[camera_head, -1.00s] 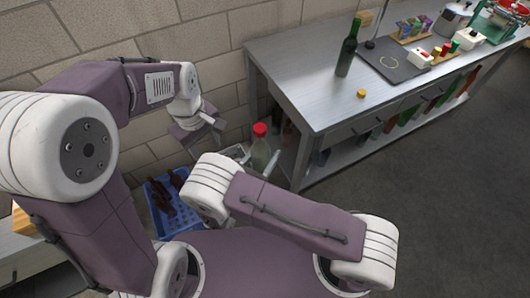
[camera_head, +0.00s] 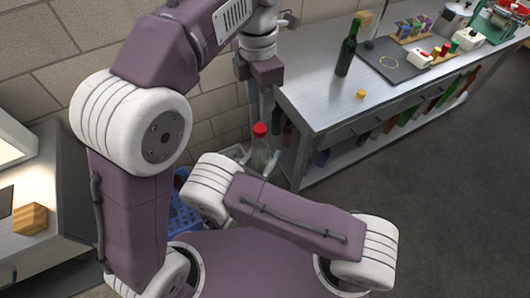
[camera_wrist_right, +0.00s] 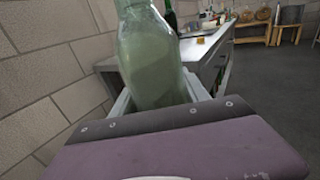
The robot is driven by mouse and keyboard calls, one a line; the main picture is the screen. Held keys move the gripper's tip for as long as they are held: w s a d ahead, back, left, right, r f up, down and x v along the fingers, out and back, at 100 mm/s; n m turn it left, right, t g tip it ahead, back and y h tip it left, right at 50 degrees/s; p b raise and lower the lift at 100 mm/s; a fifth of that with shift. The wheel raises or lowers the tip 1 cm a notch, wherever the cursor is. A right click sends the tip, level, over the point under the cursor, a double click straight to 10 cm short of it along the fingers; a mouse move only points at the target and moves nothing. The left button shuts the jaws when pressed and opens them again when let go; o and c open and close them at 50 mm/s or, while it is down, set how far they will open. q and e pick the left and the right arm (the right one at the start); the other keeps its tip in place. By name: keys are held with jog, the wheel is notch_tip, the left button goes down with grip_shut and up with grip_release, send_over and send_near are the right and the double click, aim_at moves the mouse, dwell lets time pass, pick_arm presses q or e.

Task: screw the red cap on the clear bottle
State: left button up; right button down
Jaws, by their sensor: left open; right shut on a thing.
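The clear bottle (camera_head: 261,155) stands upright beside the bench corner. It also shows large in the right wrist view (camera_wrist_right: 150,62), where its top is cut off. The red cap (camera_head: 260,129) sits at the top of the bottle; how tightly it is seated I cannot tell. My right gripper (camera_wrist_right: 160,98) is shut on the bottle's body, one finger on each side. My left gripper (camera_head: 262,112) is open and points down, just above the cap; its fingertips are small and hard to separate from the background.
A steel bench (camera_head: 310,88) holds a green bottle (camera_head: 347,52), a yellow cap (camera_head: 361,94), a dark mat (camera_head: 392,60) and several small items. A blue crate (camera_head: 183,218) is partly hidden by my arms. A wooden block (camera_head: 30,219) is on the left counter. Open floor lies right.

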aim_at(260, 128)
pick_arm(q)
notch_tip(260, 128, down, 8)
jog(key=shift+r, duration=0.1)
dwell(0.4)
